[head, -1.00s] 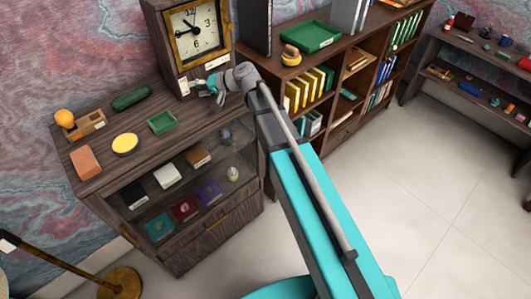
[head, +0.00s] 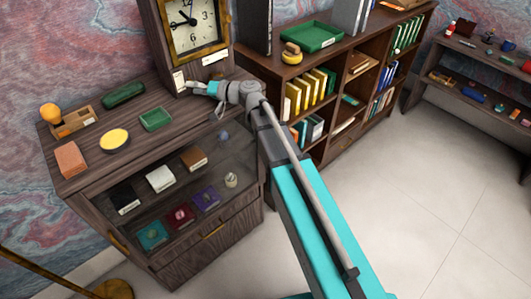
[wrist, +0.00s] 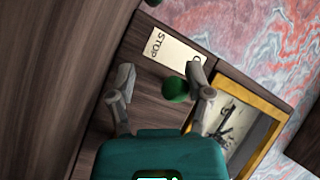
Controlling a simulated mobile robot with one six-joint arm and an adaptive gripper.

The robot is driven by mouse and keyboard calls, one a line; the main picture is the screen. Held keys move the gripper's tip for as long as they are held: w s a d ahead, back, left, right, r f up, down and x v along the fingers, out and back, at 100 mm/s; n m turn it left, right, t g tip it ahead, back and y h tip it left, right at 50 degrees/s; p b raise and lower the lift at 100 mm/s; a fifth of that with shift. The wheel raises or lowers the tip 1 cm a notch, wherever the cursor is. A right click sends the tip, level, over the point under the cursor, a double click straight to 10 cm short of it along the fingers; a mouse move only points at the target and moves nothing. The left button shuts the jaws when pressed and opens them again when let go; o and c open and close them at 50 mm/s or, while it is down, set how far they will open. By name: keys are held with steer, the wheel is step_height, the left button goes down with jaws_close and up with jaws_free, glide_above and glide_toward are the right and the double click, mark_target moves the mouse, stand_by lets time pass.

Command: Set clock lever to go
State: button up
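The clock has a white dial (head: 194,25) in a gold frame; part of the dial shows in the wrist view (wrist: 228,130). Low on its dark wooden case is a cream label plate (wrist: 168,48) reading STOP, its other end mostly covered by my right finger. A round green knob (wrist: 176,90), apparently the lever's, appears beside the plate, roughly midway along it. My gripper (wrist: 160,76) is open, with a finger on each side of the knob. The right finger looks close to or touching it; the left is clearly apart. In the head view my gripper (head: 203,89) is at the clock's base.
On the cabinet top (head: 93,160) stand a green tray (head: 156,119), a yellow dish (head: 115,140), a brick-red block (head: 70,160), a dark green case (head: 123,95) and a wooden holder (head: 75,122) with an orange ball. A bookcase (head: 325,75) stands right of the clock.

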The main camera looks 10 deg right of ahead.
steer(key=shift+f+b, duration=0.35)
steer(key=v, duration=1.4)
steer(key=s+d+f+g+h+p, duration=0.1)
steer(key=s+d+f+g+h, duration=0.1)
steer(key=s+d+f+h, duration=0.2)
steer(key=s+d+f+g+h+p, duration=0.1)
steer(key=s+d+f+g+h, duration=0.2)
steer(key=s+f+h, duration=0.3)
steer(key=shift+s+d+f+h+p, duration=0.4)
steer(key=shift+f, duration=1.5)
steer(key=s+d+f+m+g+h, duration=0.1)
steer(key=s+d+f+m+h, duration=0.1)
steer(key=s+d+h, duration=0.3)
steer(key=d, duration=0.3)
steer(key=shift+d+f+g+h, duration=0.2)
steer(key=shift+d+g+h, duration=0.1)
steer(key=shift+d, duration=0.05)
